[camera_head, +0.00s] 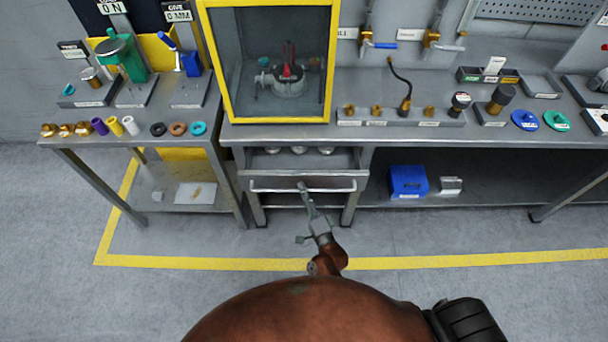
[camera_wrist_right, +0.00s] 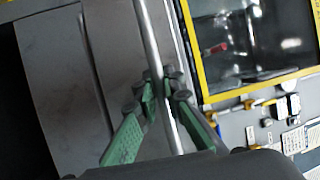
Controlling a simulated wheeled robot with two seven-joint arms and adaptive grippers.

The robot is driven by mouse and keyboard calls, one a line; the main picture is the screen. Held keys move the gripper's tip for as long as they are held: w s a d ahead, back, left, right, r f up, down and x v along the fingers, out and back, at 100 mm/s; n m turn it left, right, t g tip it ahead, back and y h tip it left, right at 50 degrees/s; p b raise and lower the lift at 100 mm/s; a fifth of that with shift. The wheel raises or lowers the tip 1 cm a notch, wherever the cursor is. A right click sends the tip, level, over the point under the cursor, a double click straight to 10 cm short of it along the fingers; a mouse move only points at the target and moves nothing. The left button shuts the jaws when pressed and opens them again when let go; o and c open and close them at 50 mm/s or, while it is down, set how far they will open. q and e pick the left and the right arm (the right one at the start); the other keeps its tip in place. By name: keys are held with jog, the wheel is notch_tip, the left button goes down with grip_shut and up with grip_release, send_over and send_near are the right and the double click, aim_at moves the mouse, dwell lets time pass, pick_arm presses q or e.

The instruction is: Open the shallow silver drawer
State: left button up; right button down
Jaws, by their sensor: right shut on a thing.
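The shallow silver drawer (camera_head: 348,182) is under the bench, below the yellow-framed cabinet, in the head view. It stands partly pulled out, and its tray shows with several round metal pieces at the back. A long bar handle (camera_head: 270,190) runs across its front. My right gripper (camera_head: 302,187) reaches up from below and is at the middle of this bar. In the right wrist view the green-padded fingers (camera_wrist_right: 160,90) are shut around the metal bar (camera_wrist_right: 150,40). My left gripper is not in view.
The yellow-framed cabinet (camera_head: 232,116) stands on the bench above the drawer. A bench leg (camera_head: 352,205) is to the right of the drawer, and a blue bin (camera_head: 408,181) sits on the lower shelf. The floor in front is clear.

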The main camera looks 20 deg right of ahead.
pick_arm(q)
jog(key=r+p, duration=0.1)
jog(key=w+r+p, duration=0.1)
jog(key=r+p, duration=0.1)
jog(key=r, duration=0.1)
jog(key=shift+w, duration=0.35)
pick_arm(e)
jog(key=s+a, duration=0.4)
jog(key=s, duration=1)
jog(key=c, duration=2)
grip_release()
jog(key=shift+w, duration=0.1)
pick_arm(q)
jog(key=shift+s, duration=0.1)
pick_arm(e)
jog(key=s, duration=0.4)
jog(key=s+f, duration=0.1)
jog(key=s, duration=0.3)
jog(key=s+d+f, duration=0.1)
jog(key=s, duration=0.2)
jog(key=shift+s+d+f, duration=0.1)
jog(key=shift+s, duration=0.3)
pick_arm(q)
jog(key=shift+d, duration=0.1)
pick_arm(e)
jog(key=shift+w, duration=0.1)
